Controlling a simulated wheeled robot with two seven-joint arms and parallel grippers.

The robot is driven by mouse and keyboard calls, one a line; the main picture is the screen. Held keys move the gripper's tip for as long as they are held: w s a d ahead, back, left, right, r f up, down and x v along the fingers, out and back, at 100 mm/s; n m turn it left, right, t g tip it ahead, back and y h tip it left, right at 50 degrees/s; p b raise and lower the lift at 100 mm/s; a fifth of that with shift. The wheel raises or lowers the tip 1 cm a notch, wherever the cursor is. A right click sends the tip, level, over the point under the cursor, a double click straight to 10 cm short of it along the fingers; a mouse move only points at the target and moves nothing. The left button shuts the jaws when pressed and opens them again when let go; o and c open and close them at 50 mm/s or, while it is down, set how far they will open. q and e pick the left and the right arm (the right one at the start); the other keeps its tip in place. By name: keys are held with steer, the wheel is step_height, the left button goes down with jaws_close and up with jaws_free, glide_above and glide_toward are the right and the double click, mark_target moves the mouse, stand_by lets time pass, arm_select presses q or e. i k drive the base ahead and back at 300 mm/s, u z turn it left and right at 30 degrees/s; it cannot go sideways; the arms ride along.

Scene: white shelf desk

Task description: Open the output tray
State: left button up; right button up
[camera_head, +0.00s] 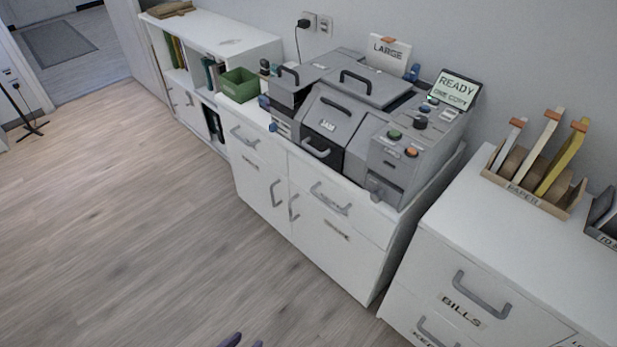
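The grey copier (345,115) stands on a white cabinet against the wall. Its middle front cover (328,122) reads "JAM" and looks shut, with a handle (316,149) below it. Its left section (287,97) has a handle on top and small stacked parts low at the front. Its right section (396,158) has buttons and a low front slot part. No readable label marks the output tray, so I cannot tell which part it is. My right gripper is not in view.
The copier's screen (456,90) reads "READY ONE COPY". A green box (239,85) stands left of it. A "PAPER" holder (535,191) stands on the right cabinet, above a "BILLS" drawer (470,296). The wooden floor (130,230) in front is clear.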

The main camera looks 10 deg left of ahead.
mark_target(321, 148)
steer(key=z, duration=0.1)
steer(key=k, duration=0.65)
steer(key=u, duration=1.15)
steer(key=i, duration=1.75)
steer(key=z, duration=1.15)
